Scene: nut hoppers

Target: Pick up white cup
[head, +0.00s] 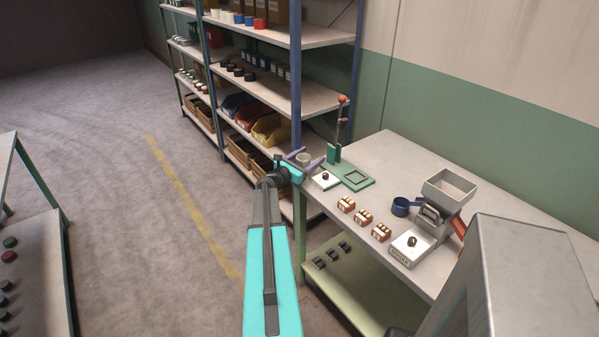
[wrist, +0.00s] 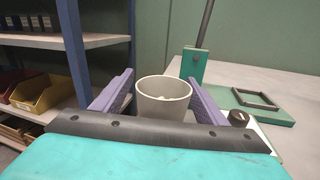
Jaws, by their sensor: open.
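A white cup (wrist: 164,97) stands upright in the wrist view, between the two purple fingers of my gripper (wrist: 160,100). The fingers are apart, with a gap seen on each side of the cup. The cup's lower part is hidden behind the dark front edge of my gripper. In the head view the cup (head: 303,158) shows small at the near left corner of the table, with my gripper (head: 303,160) around it.
Shelves (head: 320,98) stand behind left.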

